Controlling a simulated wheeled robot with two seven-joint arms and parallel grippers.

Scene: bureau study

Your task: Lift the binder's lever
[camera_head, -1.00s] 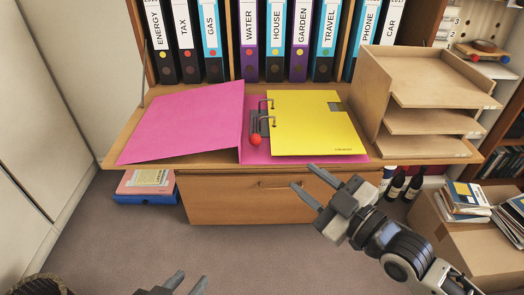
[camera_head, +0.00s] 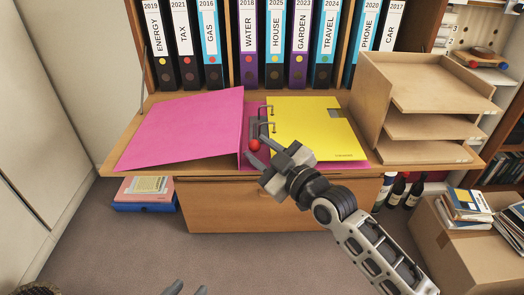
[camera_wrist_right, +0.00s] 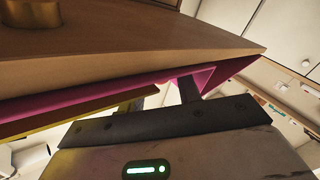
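The open binder lies on the fold-down desk, its pink cover (camera_head: 190,125) raised at the left. A yellow divider sheet (camera_head: 315,125) lies on its right side. The metal lever with its red knob (camera_head: 254,145) is by the rings, left of the yellow sheet. My right gripper (camera_head: 253,148) is at the binder's front edge, fingers apart around the knob in the picture; I cannot tell whether they touch it. Its spread fingers also show in the right wrist view (camera_wrist_right: 160,96), where the knob is not clearly visible.
A wooden letter tray (camera_head: 425,100) stands on the desk at the right. Several labelled binders (camera_head: 275,45) stand behind. Below the desk top is a drawer front (camera_head: 225,205). A cardboard box (camera_head: 445,235) with books stands at the right.

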